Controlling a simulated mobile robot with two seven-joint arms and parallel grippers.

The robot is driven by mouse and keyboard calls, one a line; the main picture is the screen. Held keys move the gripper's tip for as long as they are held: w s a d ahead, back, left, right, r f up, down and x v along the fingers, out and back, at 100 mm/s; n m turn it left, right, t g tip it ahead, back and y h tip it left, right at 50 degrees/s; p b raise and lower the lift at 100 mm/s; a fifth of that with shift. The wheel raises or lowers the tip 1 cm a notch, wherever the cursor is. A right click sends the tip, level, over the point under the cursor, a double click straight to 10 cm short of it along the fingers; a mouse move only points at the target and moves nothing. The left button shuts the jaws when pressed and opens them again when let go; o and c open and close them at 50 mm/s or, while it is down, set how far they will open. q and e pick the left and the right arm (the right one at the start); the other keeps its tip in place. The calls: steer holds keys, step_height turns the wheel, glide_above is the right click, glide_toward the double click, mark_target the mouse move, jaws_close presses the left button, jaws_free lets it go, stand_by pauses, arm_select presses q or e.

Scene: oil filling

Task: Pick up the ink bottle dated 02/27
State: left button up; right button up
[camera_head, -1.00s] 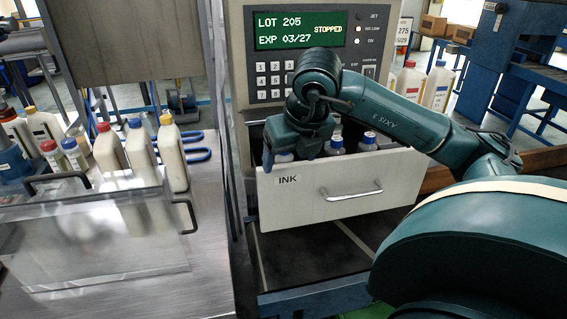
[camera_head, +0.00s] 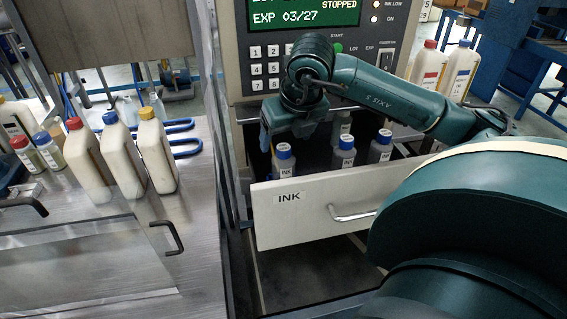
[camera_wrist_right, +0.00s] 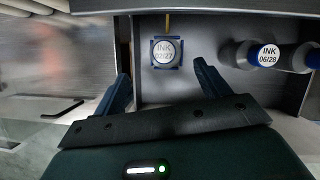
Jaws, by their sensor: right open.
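The ink bottle dated 02/27 (camera_wrist_right: 165,52) shows in the right wrist view, seen from above, with a white round label and a blue square rim around it. It is ahead of my open right gripper (camera_wrist_right: 163,84), roughly centred between the fingers and apart from them. In the head view my right gripper (camera_head: 285,134) is over the left part of the open ink drawer (camera_head: 300,215). Blue-capped bottles stand in the drawer, one just below the gripper (camera_head: 284,160); their dates are unreadable there, so I cannot tell which is 02/27. My left gripper is out of view.
A bottle dated 06/28 (camera_wrist_right: 268,56) is right of the 02/27 bottle, with another beside it. The machine panel (camera_head: 300,50) rises behind the drawer. On the left, a metal bench (camera_head: 185,235) holds several cream bottles (camera_head: 122,160) with coloured caps.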

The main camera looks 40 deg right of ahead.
mark_target(283, 158)
steer(key=x, duration=0.4)
steer(key=shift+w+d+f, duration=0.1)
steer(key=shift+w+f, duration=0.05)
steer(key=shift+f, duration=0.2)
steer(key=shift+d+p+x, duration=0.2)
steer(key=shift+p+x, duration=0.3)
steer(key=shift+x, duration=0.85)
steer(key=shift+d+p+x, duration=0.15)
steer(key=shift+p+x, duration=0.35)
steer(key=shift+x, duration=0.8)
steer(key=shift+c, duration=0.4)
steer(key=c, duration=1)
steer(key=shift+o, duration=0.2)
steer(key=shift+r, duration=0.1)
